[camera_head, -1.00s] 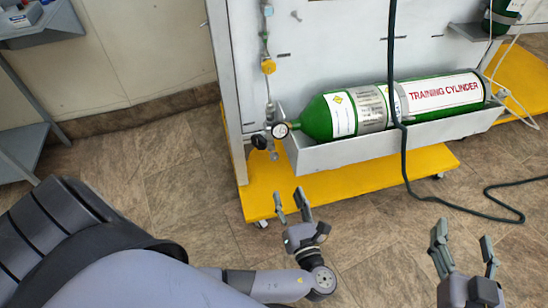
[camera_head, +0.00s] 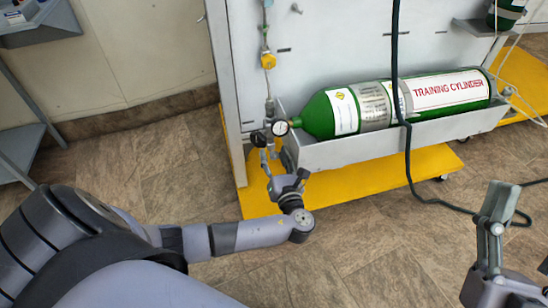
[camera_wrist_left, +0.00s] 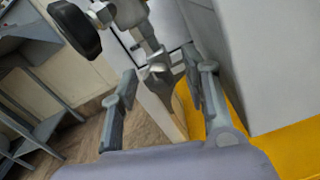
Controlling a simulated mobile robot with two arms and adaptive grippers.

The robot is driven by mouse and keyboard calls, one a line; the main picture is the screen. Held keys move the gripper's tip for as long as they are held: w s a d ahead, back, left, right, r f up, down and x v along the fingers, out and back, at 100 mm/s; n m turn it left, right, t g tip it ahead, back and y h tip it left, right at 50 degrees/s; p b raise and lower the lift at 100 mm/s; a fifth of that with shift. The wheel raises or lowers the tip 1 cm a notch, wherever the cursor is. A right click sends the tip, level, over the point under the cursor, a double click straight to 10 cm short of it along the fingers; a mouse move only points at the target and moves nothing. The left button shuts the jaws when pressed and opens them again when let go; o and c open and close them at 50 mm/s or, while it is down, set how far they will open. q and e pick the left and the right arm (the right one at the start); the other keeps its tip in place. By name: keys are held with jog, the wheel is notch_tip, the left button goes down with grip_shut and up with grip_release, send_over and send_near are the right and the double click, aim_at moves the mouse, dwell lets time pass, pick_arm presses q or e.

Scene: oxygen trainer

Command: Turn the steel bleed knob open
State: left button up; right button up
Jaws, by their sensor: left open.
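The steel bleed knob (camera_wrist_left: 159,77) shows in the left wrist view at the lower end of the steel fitting, between the two fingers of my left gripper (camera_wrist_left: 160,84). The fingers are open, one on each side of it, with visible gaps. In the head view my left gripper (camera_head: 275,162) is just below the pressure gauge (camera_head: 280,128), and it largely hides the knob there. A black round knob (camera_wrist_left: 75,28) is at the upper left of the wrist view. My right gripper (camera_head: 496,212) is at the lower right of the head view, seen side-on and empty.
The green training cylinder (camera_head: 364,107) lies in a grey tray (camera_head: 400,139) right of the fitting. A yellow base (camera_head: 350,180) is below. A black hose (camera_head: 407,165) hangs in front of the cylinder. The floor at left is clear.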

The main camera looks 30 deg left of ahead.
pick_arm(q)
jog(key=shift+w+a, duration=0.15)
jog(key=shift+a, duration=0.05)
jog(key=shift+c, duration=0.2)
grip_shut()
dwell(0.4)
